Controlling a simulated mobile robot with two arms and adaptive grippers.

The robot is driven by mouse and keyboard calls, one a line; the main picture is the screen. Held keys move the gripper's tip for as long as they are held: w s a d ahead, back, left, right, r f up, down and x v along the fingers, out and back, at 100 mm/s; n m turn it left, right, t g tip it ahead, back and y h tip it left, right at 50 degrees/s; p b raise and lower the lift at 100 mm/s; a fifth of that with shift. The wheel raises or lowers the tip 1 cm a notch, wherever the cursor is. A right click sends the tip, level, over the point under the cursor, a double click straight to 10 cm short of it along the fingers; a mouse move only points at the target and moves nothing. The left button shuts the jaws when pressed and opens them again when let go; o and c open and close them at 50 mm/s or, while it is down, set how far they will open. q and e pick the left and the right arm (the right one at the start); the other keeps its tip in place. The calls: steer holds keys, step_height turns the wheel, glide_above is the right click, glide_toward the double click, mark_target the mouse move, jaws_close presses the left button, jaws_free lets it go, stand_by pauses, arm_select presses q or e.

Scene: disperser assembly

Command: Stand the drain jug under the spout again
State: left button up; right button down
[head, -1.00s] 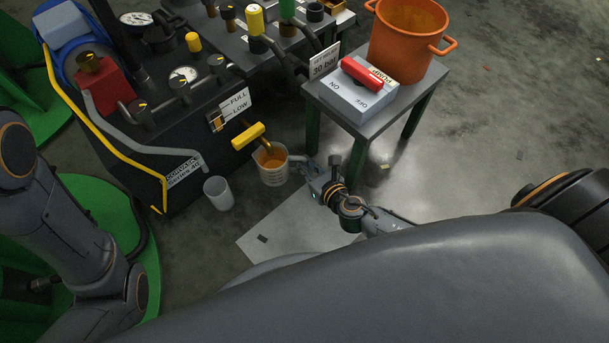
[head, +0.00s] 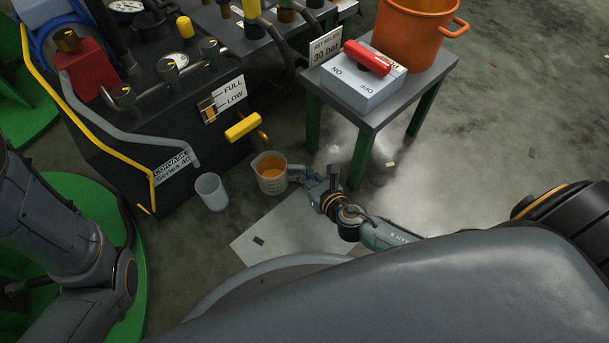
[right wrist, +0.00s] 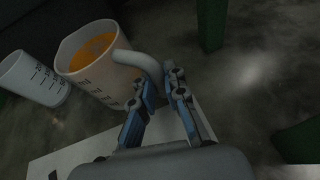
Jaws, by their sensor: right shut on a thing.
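The drain jug (head: 270,178) is a clear, graduated jug with orange liquid in it, upright and close to the floor. Whether its base touches the floor I cannot tell. It also shows in the right wrist view (right wrist: 100,72), with its handle at the fingers. My right gripper (head: 300,174) is shut on that handle, to the jug's right; its fingers (right wrist: 160,88) show in the right wrist view. The spout (head: 263,136) is a bent copper-coloured pipe behind a yellow lever (head: 243,126). The jug's rim is just in front of and below the spout's end in the picture. My left gripper is not in view.
An empty clear beaker (head: 211,192) stands on the floor left of the jug. The dark machine (head: 130,175) rises behind it. A pale sheet (head: 275,232) lies in front.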

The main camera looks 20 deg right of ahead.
steer(key=shift+r, duration=0.1)
steer(key=shift+f, duration=0.3)
steer(key=c, duration=1.4)
jaws_free()
steer(key=shift+r, duration=0.1)
steer(key=shift+r, duration=0.3)
steer(key=p+v, duration=0.2)
steer(key=v, duration=0.5)
steer(key=shift+s+p, duration=0.1)
steer(key=shift+p, duration=0.3)
steer(key=shift+s, duration=0.15)
